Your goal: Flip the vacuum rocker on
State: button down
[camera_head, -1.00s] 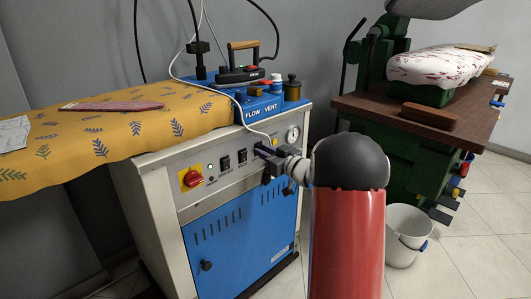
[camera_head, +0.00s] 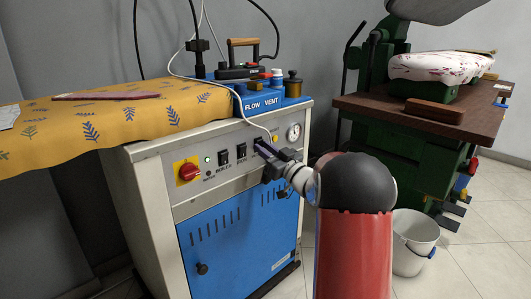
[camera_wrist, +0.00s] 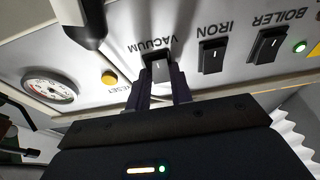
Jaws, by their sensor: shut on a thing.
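The vacuum rocker (camera_wrist: 158,68) is a small black switch with a white mark under the VACUUM label on the grey control panel (camera_head: 210,184). My gripper (camera_head: 264,151) reaches the panel from the right. In the wrist view its dark fingers (camera_wrist: 160,88) sit on either side of the rocker, shut on it. In the head view the gripper covers the rocker. The iron rocker (camera_wrist: 212,56) and boiler rocker (camera_wrist: 267,45) stand beside it. Which way the vacuum rocker is tipped I cannot tell.
A red knob on a yellow plate (camera_head: 187,171) and a lit green lamp (camera_wrist: 299,46) are on the panel. A yellow reset button (camera_wrist: 109,78) and a gauge (camera_wrist: 49,90) lie on the other side.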

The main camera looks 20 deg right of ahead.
jog(key=c, duration=1.2)
grip_release()
jog(key=shift+c, duration=0.2)
jog(key=v, duration=0.7)
jog(key=shift+s+b, duration=0.35)
jog(key=shift+s, duration=0.05)
jog(key=shift+d, duration=0.1)
jog(key=s+a+r+m+g+h+p, duration=0.2)
jog(key=s+a+r+m+g+h, duration=0.3)
jog(key=h, duration=0.4)
jog(key=s+a+f+g, duration=0.2)
jog(key=s+a+g, duration=0.1)
jog(key=s, duration=0.6)
jog(key=s+a+f+g+y+p, duration=0.1)
jog(key=s+a+f+g, duration=0.2)
jog(key=s+a, duration=0.3)
jog(key=s+a+f+n+g+p, duration=0.1)
jog(key=s+a, duration=0.4)
jog(key=s, duration=0.8)
jog(key=shift+f+g+y, duration=0.4)
jog(key=shift+f+g, duration=0.4)
jog(key=shift+g, duration=0.3)
